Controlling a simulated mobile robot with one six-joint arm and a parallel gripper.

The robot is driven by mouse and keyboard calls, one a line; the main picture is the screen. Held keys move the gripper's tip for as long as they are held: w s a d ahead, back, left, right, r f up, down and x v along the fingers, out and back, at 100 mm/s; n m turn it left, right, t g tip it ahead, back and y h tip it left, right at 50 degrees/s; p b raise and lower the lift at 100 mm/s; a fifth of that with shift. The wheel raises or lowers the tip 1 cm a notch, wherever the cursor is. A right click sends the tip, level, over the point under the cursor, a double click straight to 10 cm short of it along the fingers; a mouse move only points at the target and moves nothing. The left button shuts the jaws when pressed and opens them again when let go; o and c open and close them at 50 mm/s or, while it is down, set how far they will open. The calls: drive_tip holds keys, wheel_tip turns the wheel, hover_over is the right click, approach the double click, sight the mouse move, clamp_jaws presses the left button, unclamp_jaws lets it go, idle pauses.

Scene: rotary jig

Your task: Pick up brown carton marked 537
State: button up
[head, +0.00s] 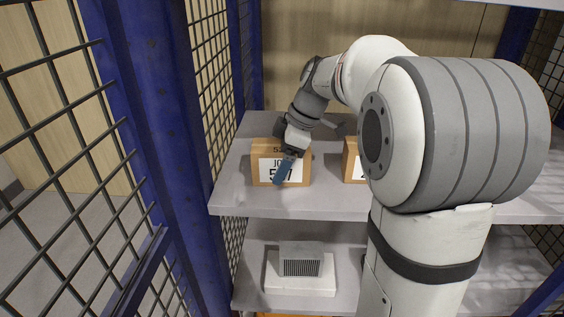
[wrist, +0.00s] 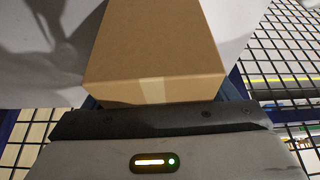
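The brown carton marked 537 (head: 262,174) stands upright on the upper shelf; its white label is partly covered, so the middle digit is hidden. Its plain brown top with a strip of tape shows in the wrist view (wrist: 155,50). My gripper (head: 284,168) is at this carton, with one blue finger pointing down across the label face. The other finger is hidden in the head view. In the wrist view, bits of blue finger show at both sides of the carton, just beyond the gripper body. I cannot tell whether the fingers press on it.
A second brown carton (head: 352,160) stands to the right on the upper shelf (head: 235,195), partly behind my arm. A grey finned block on a white base (head: 300,285) sits on the lower shelf. Blue posts (head: 150,120) and black mesh flank the left side.

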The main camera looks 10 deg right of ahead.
drive_tip(key=c, duration=1.2)
drive_tip(key=shift+r, duration=0.1)
drive_tip(key=shift+c, duration=0.2)
